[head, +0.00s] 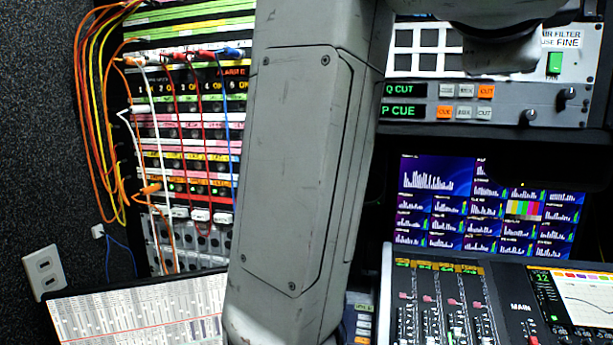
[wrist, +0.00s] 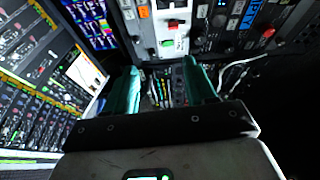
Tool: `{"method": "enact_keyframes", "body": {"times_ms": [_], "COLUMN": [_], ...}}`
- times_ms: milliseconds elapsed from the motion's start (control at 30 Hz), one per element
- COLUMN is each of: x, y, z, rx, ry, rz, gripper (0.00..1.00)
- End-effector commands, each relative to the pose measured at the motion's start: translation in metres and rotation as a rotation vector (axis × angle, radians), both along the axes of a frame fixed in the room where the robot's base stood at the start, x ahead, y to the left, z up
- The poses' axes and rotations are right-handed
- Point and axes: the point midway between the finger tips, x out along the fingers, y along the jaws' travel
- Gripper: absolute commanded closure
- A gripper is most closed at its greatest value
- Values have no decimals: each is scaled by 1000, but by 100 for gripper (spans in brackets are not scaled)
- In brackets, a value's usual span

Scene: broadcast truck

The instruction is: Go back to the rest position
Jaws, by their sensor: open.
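My gripper (wrist: 161,90) shows in the wrist view, with two teal fingers set wide apart and nothing between them. Beyond the fingers are dark gear and cables, with rack panels above. In the head view my grey arm rises through the middle of the picture and hides part of the racks. My gripper cannot be made out in the head view.
A patch bay (head: 195,125) with hanging cables stands at left. A mixing console (head: 450,305) is at lower right, below a multiview monitor (head: 440,210). A rack unit with CUT and CUE buttons (head: 470,102) is above. A printed sheet (head: 140,310) lies at lower left.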

Motion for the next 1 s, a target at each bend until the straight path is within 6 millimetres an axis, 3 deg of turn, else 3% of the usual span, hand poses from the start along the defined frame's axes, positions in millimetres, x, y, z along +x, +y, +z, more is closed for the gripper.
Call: {"method": "enact_keyframes", "body": {"times_ms": [267,467,567,733,867,1000], "x": [23,46,57,67,60,38], "y": [2,-2,-7,-24,-40,-59], "z": [-47,-108,-156,-256,-335,-419], "rx": [-110,-230,-314,-472,-577,-671], "ry": [122,275,391,633,817,1010], "rz": [37,86,127,231,331,458], "gripper": [45,45,45,45,45,45]}}
